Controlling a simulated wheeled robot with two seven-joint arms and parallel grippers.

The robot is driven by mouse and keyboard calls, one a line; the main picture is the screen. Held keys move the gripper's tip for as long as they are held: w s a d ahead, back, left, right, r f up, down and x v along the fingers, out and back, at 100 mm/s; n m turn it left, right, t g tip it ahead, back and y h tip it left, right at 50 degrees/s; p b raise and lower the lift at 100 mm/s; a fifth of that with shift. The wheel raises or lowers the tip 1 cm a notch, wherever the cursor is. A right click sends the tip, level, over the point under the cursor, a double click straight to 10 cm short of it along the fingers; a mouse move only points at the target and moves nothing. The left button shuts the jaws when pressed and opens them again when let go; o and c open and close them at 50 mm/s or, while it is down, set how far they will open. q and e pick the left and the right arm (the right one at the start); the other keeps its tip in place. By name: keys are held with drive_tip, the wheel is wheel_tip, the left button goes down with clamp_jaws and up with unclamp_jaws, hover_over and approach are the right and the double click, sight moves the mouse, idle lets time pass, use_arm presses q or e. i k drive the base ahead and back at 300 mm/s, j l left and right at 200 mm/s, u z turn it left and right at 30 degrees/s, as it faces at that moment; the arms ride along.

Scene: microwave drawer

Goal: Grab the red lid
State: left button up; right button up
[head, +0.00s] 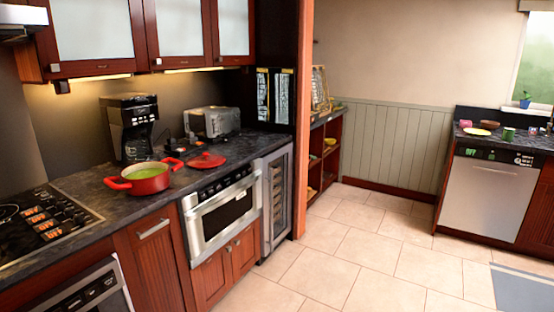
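The red lid (207,160) lies on the dark countertop (90,200), to the right of the red pot. It is round with a small knob on top. The red pot (147,179) stands uncovered on the counter, with red handles on both sides and something green inside. The lid sits apart from the pot, above the microwave drawer (222,212), which looks shut. Neither of my grippers is in view.
A coffee maker (131,127) and a silver toaster (212,122) stand behind the pot and lid. A stovetop (38,222) is at the left.

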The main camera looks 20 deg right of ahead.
sight(207, 160)
drive_tip(key=z, duration=0.25)
drive_tip(key=i+l+u, duration=0.25)
drive_tip(key=i+l, duration=1.55)
drive_tip(key=i, duration=0.05)
